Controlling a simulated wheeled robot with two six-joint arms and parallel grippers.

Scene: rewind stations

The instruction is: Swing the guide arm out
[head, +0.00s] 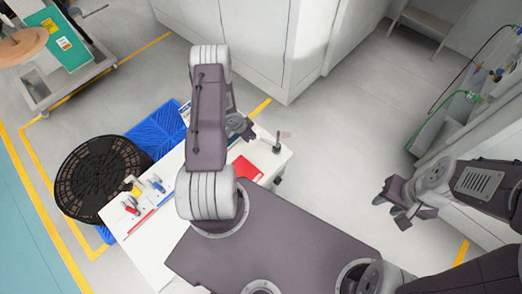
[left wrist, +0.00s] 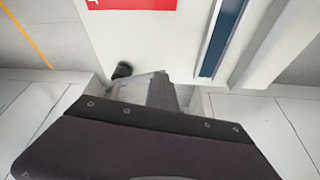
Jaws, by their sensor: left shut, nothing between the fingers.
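No guide arm can be made out for certain. A machine with a teal panel (head: 66,42) and a tan disc (head: 22,45) stands at the upper left in the head view; a thin dark bar sticks out near its top, cut by the frame edge. My left gripper (head: 248,129) is shut and empty, partly behind its own arm, over the far end of the white table. My right gripper (head: 388,206) is open and empty over bare floor at the right. Neither gripper is near the teal-panelled machine.
The white table (head: 152,252) holds a red booklet (head: 248,169) and small red and blue tools. The booklet also shows in the left wrist view (left wrist: 130,4). White cabinets (head: 265,40) stand behind; floor is clear right of centre.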

